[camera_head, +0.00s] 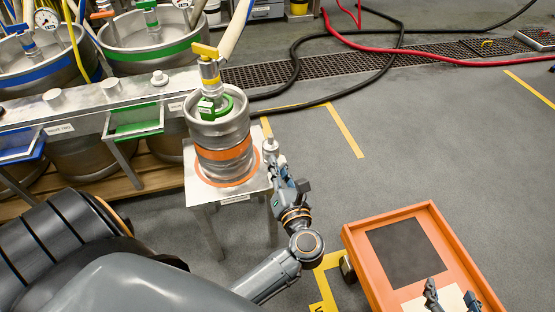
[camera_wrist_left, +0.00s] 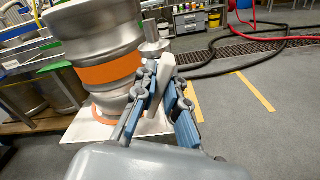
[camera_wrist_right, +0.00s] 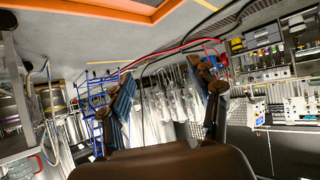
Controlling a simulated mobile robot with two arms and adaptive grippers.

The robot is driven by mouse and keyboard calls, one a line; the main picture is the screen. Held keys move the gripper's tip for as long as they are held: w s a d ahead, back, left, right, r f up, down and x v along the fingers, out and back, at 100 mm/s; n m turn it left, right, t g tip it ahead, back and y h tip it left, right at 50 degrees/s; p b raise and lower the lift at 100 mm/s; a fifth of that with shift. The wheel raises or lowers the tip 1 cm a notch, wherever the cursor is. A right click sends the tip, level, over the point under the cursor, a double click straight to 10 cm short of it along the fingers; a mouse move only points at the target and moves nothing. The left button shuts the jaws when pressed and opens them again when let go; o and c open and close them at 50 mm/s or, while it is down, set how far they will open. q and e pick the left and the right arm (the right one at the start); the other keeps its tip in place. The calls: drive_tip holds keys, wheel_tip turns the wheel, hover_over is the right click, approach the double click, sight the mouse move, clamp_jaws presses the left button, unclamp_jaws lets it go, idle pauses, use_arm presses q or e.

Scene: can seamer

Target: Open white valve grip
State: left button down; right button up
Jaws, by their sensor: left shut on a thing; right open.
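A steel keg (camera_head: 222,140) with an orange band stands on a small metal stand (camera_head: 197,190). A small valve with a round metal top (camera_head: 270,146) sits at the stand's right edge; it also shows in the left wrist view (camera_wrist_left: 153,46). My left gripper (camera_head: 279,170) is just below and beside this valve. In the left wrist view, my left gripper (camera_wrist_left: 163,82) is shut on a pale, whitish grip (camera_wrist_left: 166,70) between its fingers. The fingers hide part of the grip. My right gripper (camera_head: 452,298) is open over the orange tray; its spread fingers are empty in the right wrist view (camera_wrist_right: 170,95).
An orange-rimmed tray table (camera_head: 385,270) with a dark mat (camera_head: 404,252) stands at the lower right. Metal vats (camera_head: 150,42) and a steel bench line the left. Black and red hoses (camera_head: 430,60) lie on the floor near a drain grate. The floor between is clear.

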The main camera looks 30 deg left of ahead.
use_arm(q)
drive_tip(key=shift+r+m+p, duration=0.15)
drive_tip(key=shift+m+p, duration=0.4)
drive_tip(key=shift+m, duration=0.05)
drive_tip(key=shift+m+p, duration=0.75)
drive_tip(key=shift+m, duration=0.05)
use_arm(e)
drive_tip(key=s+d+f+g+h, duration=0.1)
drive_tip(key=s+d+f+g, duration=0.1)
drive_tip(key=s, duration=0.4)
drive_tip(key=s+d+f+g+h, duration=0.1)
drive_tip(key=s+d+f+g, duration=0.1)
drive_tip(key=s+g, duration=0.3)
drive_tip(key=shift+s+f, duration=0.65)
use_arm(q)
drive_tip(key=shift+w+f+m, duration=0.1)
drive_tip(key=shift+f+m, duration=0.1)
drive_tip(key=shift+m, duration=0.1)
drive_tip(key=c, duration=1.4)
unclamp_jaws()
drive_tip(key=shift+d, duration=0.15)
drive_tip(key=v, duration=0.7)
drive_tip(key=shift+d, duration=0.15)
